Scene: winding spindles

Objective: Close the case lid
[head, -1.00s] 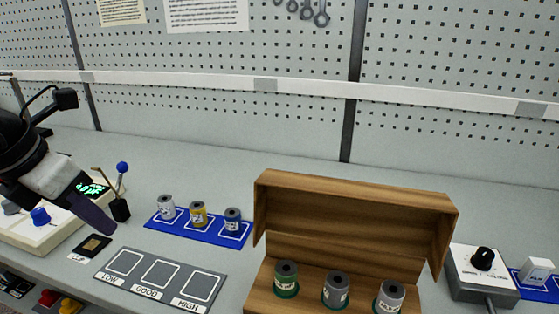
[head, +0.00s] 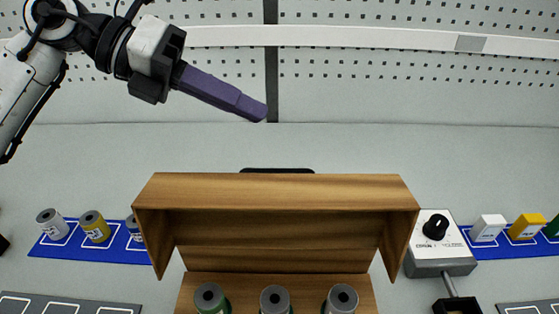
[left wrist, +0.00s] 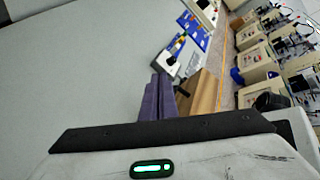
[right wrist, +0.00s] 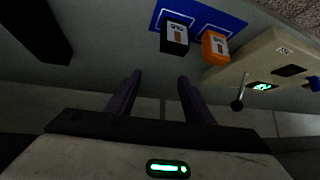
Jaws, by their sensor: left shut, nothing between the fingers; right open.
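The wooden case (head: 190,287) stands at the front centre of the bench in the head view. Its lid (head: 275,190) is raised open at the back.
A blue mat (head: 40,250) with several spindles lies left of the case. A grey control box (head: 443,268) with a black knob stands close on its right, before another blue mat (head: 490,249) with coloured blocks. A black item (head: 277,170) shows behind the lid. Bench behind is clear.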

